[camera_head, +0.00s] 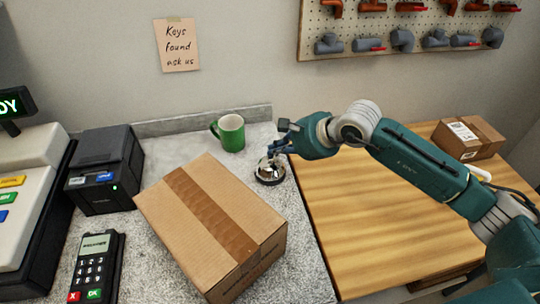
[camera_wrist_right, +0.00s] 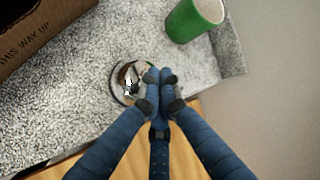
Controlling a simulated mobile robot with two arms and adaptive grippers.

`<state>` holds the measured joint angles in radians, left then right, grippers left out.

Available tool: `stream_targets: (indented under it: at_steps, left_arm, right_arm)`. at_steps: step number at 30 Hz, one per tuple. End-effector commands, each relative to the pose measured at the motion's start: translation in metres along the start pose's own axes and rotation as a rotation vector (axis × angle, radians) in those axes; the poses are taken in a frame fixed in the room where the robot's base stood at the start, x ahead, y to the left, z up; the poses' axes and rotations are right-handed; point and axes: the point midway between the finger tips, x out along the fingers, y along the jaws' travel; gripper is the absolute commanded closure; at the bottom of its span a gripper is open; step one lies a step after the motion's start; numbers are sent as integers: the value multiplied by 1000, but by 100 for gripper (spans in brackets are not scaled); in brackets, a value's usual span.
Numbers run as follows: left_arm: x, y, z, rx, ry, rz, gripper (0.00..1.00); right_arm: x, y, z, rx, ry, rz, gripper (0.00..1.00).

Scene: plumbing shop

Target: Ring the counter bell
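The counter bell (camera_head: 270,171) is a small silver dome on a dark base, on the speckled grey counter near its right edge. My right gripper (camera_head: 277,154) is at the bell, just above and behind it, pointing down. In the right wrist view the bell (camera_wrist_right: 130,82) lies just beyond the fingertips (camera_wrist_right: 160,76), which are drawn together with nothing seen between them and overlap its right side. I cannot tell whether they touch the bell. My left gripper is not in view.
A large cardboard box (camera_head: 205,215) stands just left of the bell. A green mug (camera_head: 230,132) is behind it. A printer (camera_head: 105,170), card terminal (camera_head: 97,268) and register (camera_head: 32,190) are at left. The wooden counter (camera_head: 350,220) at right is mostly clear, with a small box (camera_head: 468,138).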

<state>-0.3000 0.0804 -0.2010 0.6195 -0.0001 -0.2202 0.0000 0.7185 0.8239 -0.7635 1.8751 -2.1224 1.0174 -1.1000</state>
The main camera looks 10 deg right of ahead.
Motion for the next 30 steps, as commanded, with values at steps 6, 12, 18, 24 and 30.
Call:
stream_targets:
  at_steps: [6, 12, 18, 24, 30]
  left_arm:
    - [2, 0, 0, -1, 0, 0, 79]
    - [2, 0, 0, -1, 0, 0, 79]
    - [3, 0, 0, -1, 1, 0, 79]
    - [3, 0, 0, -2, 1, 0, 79]
    - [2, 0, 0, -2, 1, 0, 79]
  right_arm:
    - [1, 2, -1, 0, 0, 1, 100]
    - [0, 1, 0, 0, 0, 0, 100]
    - [-5, -5, 2, -1, 0, -1, 100]
    - [-6, -6, 2, 0, 1, 1, 100]
    - [-8, -8, 3, 0, 0, 0, 100]
